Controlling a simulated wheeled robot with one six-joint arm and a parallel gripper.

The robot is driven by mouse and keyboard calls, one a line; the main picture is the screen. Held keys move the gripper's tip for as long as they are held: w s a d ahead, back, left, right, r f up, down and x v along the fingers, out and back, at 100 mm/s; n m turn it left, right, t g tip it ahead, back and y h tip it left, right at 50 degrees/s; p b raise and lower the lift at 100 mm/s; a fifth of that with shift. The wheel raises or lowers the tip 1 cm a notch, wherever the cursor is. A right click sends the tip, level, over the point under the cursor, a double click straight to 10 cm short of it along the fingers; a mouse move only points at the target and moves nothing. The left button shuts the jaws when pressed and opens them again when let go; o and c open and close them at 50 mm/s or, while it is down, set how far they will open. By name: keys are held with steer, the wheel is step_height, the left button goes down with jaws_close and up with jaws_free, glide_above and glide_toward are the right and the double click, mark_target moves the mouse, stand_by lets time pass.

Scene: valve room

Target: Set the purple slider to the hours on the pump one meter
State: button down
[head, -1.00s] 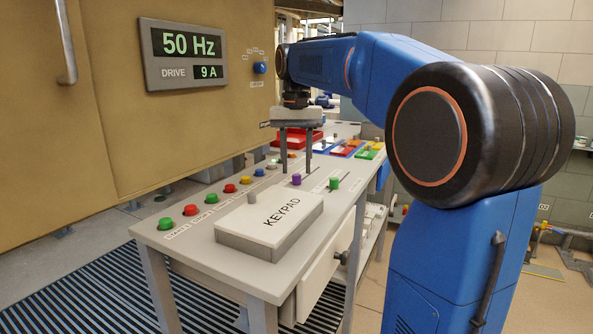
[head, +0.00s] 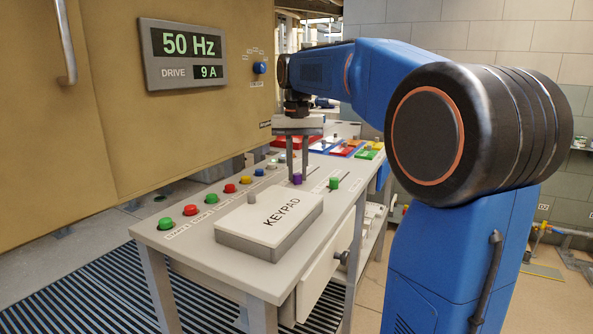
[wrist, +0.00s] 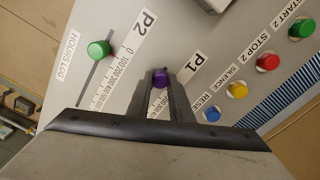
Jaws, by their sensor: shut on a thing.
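The gripper body hides the lower part of the slider's track and scale. The pump one hours meter is not visible; the only readings I see are 50 Hz and 9 A on the drive display (head: 183,55).
A green slider (head: 334,183) with the P2 label stands close by, right of the purple one. The keypad (head: 270,222) and several coloured buttons lie left of the gripper. Red, blue, orange and green trays are at the console's far end.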

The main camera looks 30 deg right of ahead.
steer(key=w+d, duration=0.2)
steer(key=d, duration=0.1)
steer(key=c, duration=1.6)
jaws_free()
steer(key=shift+o, duration=0.2)
step_height(320, 180, up, 17)
steer(key=shift+r, duration=0.2)
